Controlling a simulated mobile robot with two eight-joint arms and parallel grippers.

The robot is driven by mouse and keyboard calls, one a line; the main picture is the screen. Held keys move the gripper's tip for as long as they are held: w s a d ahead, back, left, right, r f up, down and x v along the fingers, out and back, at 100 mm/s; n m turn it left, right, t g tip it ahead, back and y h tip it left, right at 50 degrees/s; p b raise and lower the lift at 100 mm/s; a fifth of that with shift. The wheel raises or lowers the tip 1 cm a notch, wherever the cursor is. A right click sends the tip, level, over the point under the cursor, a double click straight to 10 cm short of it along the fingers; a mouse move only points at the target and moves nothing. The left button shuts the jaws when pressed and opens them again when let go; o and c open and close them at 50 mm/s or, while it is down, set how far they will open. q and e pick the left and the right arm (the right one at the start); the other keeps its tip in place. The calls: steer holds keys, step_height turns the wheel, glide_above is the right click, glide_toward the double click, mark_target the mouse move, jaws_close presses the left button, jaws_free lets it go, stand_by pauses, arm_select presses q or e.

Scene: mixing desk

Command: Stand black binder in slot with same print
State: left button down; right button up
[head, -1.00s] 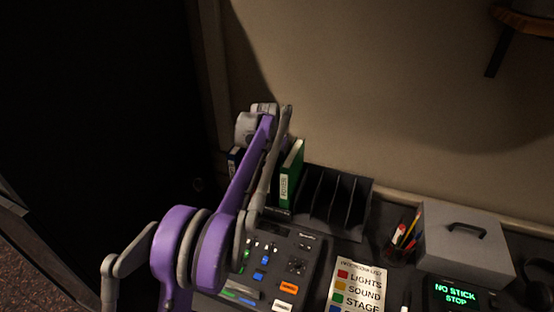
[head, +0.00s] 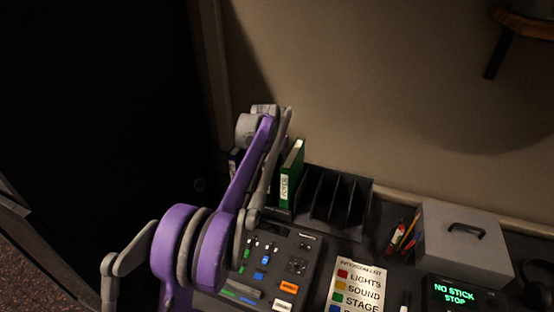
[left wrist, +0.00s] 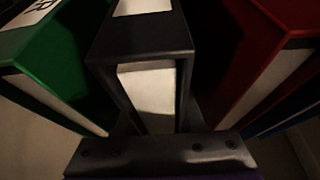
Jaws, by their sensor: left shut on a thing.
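The black binder (left wrist: 145,45) fills the middle of the left wrist view, with a white label at the top and pale pages facing the camera. My left gripper (left wrist: 152,100) is shut on it; its dark palm bar shows along the bottom. In the head view my left arm hides the black binder and the fingertips. The dark slotted rack (head: 345,205) stands at the back of the desk; its visible slots look empty. I cannot read any prints on it. My right gripper is not in view.
A red binder (left wrist: 255,60) stands close right of the black one. The mixing console (head: 270,265), pens (head: 405,235) and grey box (head: 463,245) are nearby.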

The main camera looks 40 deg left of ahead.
arm_select(q)
steer(key=shift+f, duration=0.25)
stand_by(0.6)
steer(key=shift+c, duration=2.2)
jaws_free()
steer(key=v, duration=1)
steer(key=shift+s+r+p, duration=0.15)
steer(key=shift+r+p, duration=0.25)
steer(key=shift+d, duration=0.15)
